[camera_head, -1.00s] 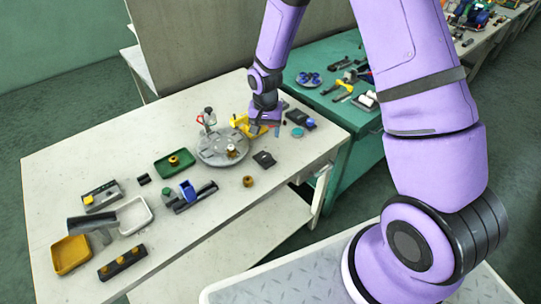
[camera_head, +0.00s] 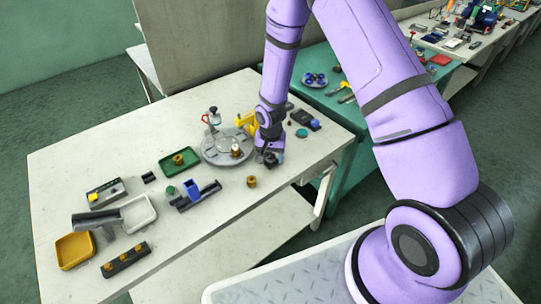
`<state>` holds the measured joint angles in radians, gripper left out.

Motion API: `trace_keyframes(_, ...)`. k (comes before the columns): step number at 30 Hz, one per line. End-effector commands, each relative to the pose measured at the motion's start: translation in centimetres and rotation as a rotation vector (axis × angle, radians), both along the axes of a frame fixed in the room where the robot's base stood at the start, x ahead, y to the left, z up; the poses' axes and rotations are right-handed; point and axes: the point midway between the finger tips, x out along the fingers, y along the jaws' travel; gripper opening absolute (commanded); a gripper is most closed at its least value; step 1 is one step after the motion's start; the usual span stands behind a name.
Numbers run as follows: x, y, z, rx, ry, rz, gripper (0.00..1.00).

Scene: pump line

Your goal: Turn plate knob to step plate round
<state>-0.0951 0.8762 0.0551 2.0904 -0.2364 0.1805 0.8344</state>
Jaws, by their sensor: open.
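A round grey plate (camera_head: 213,155) lies on the white table. A brass part (camera_head: 236,150) stands on the front right of the plate, and a clamp with a red handle (camera_head: 210,118) stands at its back. The jaws are open. They are too small to tell whether they touch anything.
A yellow part (camera_head: 246,121) stands behind the plate, close to my wrist. A loose brass piece (camera_head: 252,181) lies in front. A green tray (camera_head: 168,168), a blue part in a dark holder (camera_head: 192,190) and an amber tray (camera_head: 73,262) are to the left.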

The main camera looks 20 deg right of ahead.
Motion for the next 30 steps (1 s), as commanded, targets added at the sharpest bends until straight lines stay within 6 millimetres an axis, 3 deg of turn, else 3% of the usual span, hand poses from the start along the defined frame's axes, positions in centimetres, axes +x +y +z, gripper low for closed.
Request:
trace_keyframes(9, 0.02, -0.01, -0.16, 0.0, 0.0, 0.0, 0.6)
trace_keyframes(15, 0.01, 0.0, -0.14, 0.0, 0.0, 0.0, 0.14)
trace_keyframes(30, 0.02, -0.01, -0.12, 0.0, 0.0, 0.119, 0.14)
